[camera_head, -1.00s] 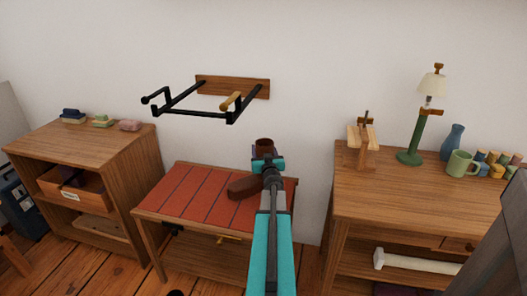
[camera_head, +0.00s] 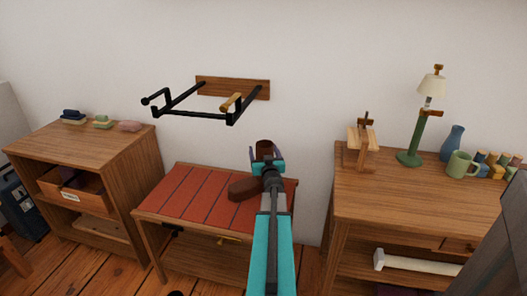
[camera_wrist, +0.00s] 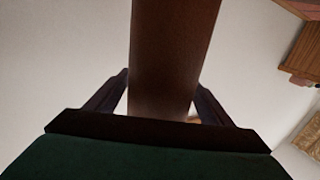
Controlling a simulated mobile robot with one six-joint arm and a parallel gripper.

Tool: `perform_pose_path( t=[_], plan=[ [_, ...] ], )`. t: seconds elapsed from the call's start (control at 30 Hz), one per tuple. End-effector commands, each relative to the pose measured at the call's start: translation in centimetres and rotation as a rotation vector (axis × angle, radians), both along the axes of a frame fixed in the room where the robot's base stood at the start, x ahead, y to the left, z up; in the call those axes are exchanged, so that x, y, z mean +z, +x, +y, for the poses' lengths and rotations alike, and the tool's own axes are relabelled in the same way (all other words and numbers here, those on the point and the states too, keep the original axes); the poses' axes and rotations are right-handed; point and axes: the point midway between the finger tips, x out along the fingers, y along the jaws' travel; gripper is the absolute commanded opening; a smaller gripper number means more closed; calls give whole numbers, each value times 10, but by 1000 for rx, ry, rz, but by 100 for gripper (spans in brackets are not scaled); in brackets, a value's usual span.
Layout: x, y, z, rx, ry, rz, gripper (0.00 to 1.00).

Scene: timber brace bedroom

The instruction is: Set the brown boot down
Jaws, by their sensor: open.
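The brown boot (camera_head: 243,188) stands on the red slatted top of the low bench (camera_head: 185,190), near its right end. Its toe points left and its shaft rises behind my gripper (camera_head: 266,158), which covers part of it. My gripper is open, with one finger on each side of the boot shaft. In the wrist view the brown boot shaft (camera_wrist: 172,55) runs up the middle between the two dark fingers (camera_wrist: 160,100). A gap shows on both sides of the shaft there.
A black wall rack (camera_head: 200,100) with a wooden back plate hangs above the bench. A wooden cabinet (camera_head: 85,145) stands on the left. A desk (camera_head: 420,195) on the right bears a green lamp (camera_head: 415,140), a mug (camera_head: 461,164) and a vase (camera_head: 452,142). The bench's left part is bare.

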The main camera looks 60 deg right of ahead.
Motion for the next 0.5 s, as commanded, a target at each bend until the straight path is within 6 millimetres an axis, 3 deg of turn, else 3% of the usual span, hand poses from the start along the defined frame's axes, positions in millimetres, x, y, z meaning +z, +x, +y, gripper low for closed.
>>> perform_pose_path(
  t=[0.5],
  plan=[
    [1, -31, 38, 0, 0, 0, 75]
  ],
)
